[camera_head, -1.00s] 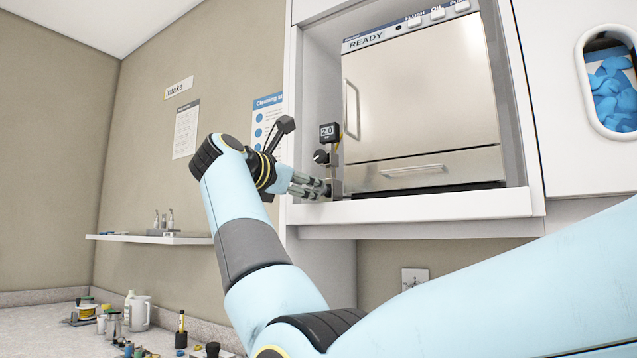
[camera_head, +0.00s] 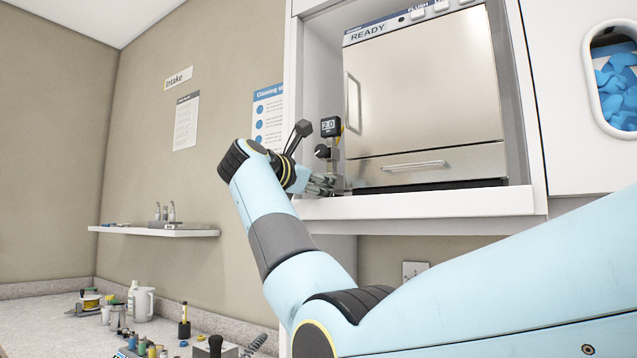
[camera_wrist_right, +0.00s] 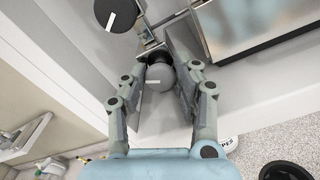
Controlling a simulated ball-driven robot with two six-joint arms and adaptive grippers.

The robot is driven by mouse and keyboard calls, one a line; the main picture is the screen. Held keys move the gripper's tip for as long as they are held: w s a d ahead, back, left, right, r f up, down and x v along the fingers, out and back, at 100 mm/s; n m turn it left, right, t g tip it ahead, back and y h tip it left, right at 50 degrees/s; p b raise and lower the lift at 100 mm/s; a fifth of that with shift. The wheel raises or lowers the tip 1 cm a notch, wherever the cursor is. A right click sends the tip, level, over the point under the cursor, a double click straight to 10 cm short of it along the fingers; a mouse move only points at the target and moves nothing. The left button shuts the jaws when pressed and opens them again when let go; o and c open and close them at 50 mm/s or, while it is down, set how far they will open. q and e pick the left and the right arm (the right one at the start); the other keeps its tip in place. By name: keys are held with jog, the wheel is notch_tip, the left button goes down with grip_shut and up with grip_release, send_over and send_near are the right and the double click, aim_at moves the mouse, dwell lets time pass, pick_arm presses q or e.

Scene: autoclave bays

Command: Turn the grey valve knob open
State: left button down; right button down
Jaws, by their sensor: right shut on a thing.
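The grey valve knob (camera_wrist_right: 159,77) is a round knob with a short white mark that runs roughly crosswise in the right wrist view. My right gripper (camera_wrist_right: 166,72) has one finger on each side of it and is shut on it. In the head view my right gripper (camera_head: 338,186) is at the left end of the autoclave bay's ledge, below the small 2.0 display (camera_head: 331,126); the fingers hide the grey knob there. A black knob (camera_wrist_right: 115,14) with a slanted white mark sits above the grey one and also shows in the head view (camera_head: 322,151). My left gripper is out of view.
The autoclave (camera_head: 425,95), labelled READY, stands just right of the gripper. The bay ledge (camera_head: 430,205) runs below it, and the bay's side wall is close on the left. A wall shelf (camera_head: 150,231) and a cluttered counter lie farther left.

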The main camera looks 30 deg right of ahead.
jog(key=n+p, duration=0.1)
jog(key=n, duration=0.4)
jog(key=c, duration=1.2)
grip_release()
jog(key=shift+c, duration=0.2)
jog(key=v, duration=1.2)
jog(key=shift+w+a+f, duration=0.1)
jog(key=shift+a, duration=0.05)
